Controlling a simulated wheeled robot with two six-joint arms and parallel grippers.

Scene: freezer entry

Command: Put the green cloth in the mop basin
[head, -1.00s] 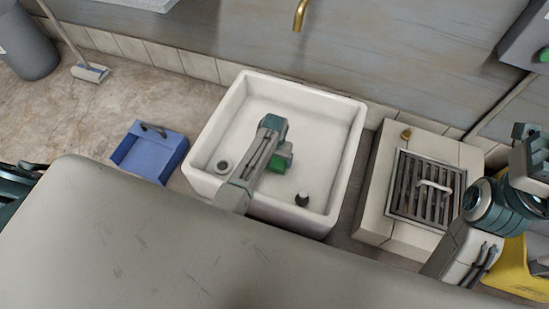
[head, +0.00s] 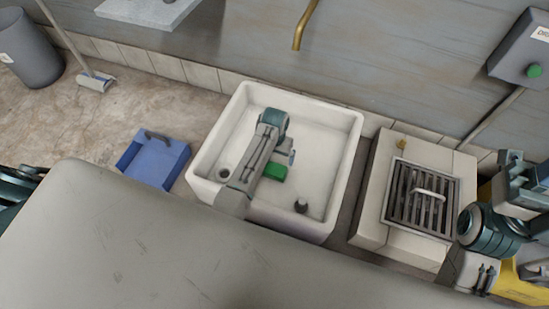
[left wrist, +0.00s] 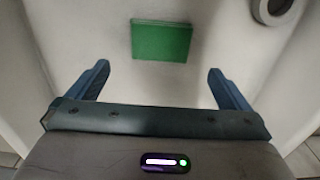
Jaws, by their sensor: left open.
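The green cloth (head: 275,173) lies as a small flat block on the floor of the white mop basin (head: 345,165). In the left wrist view the cloth (left wrist: 161,41) lies ahead of the fingers, with pale basin floor around it. My left gripper (head: 286,154) hangs over the basin. In the left wrist view the left gripper (left wrist: 158,70) has its fingers wide apart, with nothing between them. My right gripper (head: 530,182) is at the right edge, and its jaws are not clear.
A blue tray (head: 155,165) lies on the floor left of the basin. A block with a metal grate (head: 420,200) stands to its right. A brass spout (head: 300,30) hangs above. A dark round knob (head: 301,206) sits in the basin. A grey surface fills the foreground.

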